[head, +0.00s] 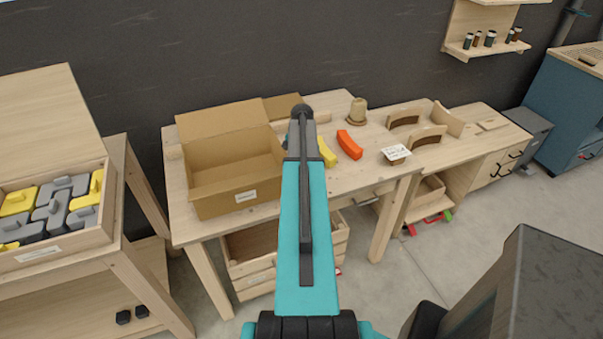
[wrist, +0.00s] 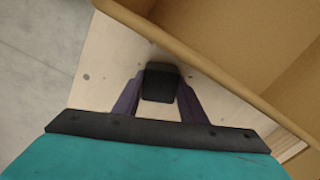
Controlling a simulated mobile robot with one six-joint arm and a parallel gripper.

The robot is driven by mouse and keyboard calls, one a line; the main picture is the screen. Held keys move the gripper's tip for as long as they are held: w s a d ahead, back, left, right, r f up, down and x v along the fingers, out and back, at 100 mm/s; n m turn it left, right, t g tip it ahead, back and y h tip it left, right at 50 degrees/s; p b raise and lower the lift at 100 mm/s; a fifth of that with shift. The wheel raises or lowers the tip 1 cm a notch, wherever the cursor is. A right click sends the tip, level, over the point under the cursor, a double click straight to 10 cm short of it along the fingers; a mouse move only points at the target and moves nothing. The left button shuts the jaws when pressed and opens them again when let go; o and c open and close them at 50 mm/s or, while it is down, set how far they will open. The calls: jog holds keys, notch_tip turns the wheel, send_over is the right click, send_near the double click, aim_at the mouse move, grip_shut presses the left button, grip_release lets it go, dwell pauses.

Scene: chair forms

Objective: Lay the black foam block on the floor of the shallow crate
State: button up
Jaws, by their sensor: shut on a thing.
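The black foam block (wrist: 160,82) is between the two dark fingers of my gripper (wrist: 161,76) in the wrist view, and the gripper is shut on it. It is over or near a pale wooden surface, beside a cardboard wall; whether it touches the surface is unclear. In the head view my arm hides the gripper and the block. A slatted wooden crate (head: 251,268) stands low under the table, partly hidden by my arm. A lidded wooden box (head: 62,254) at the left holds grey and yellow blocks. I cannot tell for certain which is the shallow crate.
An open cardboard box (head: 222,200) stands on the wooden table (head: 345,187), left of my arm. A yellow piece (head: 327,153), an orange piece (head: 349,145) and a beige stepped object (head: 357,112) are right of my arm. Curved wooden forms (head: 428,137) stand further right.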

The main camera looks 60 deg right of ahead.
jog(key=shift+r, duration=0.1)
jog(key=shift+r+b, duration=1.45)
jog(key=shift+r, duration=3.45)
